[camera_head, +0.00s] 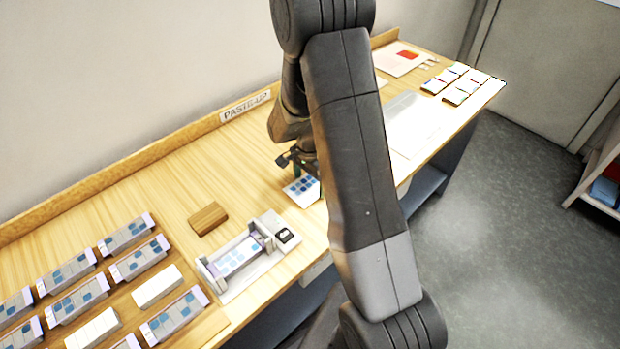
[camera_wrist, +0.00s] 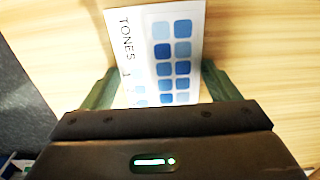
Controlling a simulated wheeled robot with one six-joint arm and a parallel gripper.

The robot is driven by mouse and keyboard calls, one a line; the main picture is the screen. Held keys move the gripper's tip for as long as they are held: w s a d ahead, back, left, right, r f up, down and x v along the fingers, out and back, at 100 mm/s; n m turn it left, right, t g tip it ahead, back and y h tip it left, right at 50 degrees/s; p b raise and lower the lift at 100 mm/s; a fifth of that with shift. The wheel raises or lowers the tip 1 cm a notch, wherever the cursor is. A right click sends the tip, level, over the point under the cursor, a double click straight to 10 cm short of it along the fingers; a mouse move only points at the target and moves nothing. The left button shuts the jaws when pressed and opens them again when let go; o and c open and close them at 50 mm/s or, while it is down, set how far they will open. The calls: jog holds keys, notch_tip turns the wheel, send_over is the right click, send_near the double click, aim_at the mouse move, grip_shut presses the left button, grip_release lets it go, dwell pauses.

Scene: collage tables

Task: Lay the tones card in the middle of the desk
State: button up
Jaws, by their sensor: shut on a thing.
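The tones card is white with rows of blue squares and the word TONES. In the wrist view the card (camera_wrist: 178,45) sits between the fingers of my gripper (camera_wrist: 152,92), which is shut on it. In the head view the card (camera_head: 301,190) shows just below my gripper (camera_head: 297,172), partly hidden behind my arm. The desk (camera_head: 175,185) is a light wooden top with a raised back edge. I cannot tell whether the card touches the desk.
A PASTE-UP sign (camera_head: 247,105) is on the back edge. A wooden block (camera_head: 208,218) and a white holder with a blue-square card (camera_head: 238,260) stand left of my gripper. Several card stacks (camera_head: 125,232) fill the left end. Papers (camera_head: 403,60) and small cards (camera_head: 455,82) lie at the far end.

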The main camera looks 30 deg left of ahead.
aim_at(310, 186)
jog(key=o, duration=0.9)
jog(key=shift+f, duration=0.1)
jog(key=shift+c, duration=0.2)
notch_tip(310, 186, up, 12)
jog(key=shift+r, duration=0.2)
jog(key=shift+f, duration=0.1)
notch_tip(310, 186, down, 12)
jog(key=shift+r, duration=1.1)
